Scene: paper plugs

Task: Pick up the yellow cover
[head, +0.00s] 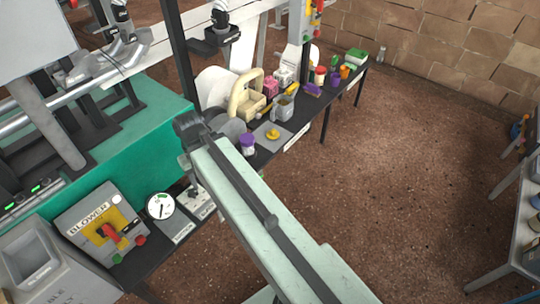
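A small round yellow piece (272,134), which looks like the yellow cover, lies on a flat grey plate (262,140) on the dark bench. A purple-lidded jar (247,146) stands just left of the plate, and a grey mug (284,108) stands behind it. My pale green arm link (262,218) reaches up from the bottom right to a dark joint left of the plate. I cannot make out my gripper or its fingers, so its position relative to the yellow piece does not show.
A blower switch box (100,226) and a round gauge (160,206) stand at lower left. A grey table (522,220) is at the right edge. The brown floor (400,170) between is clear.

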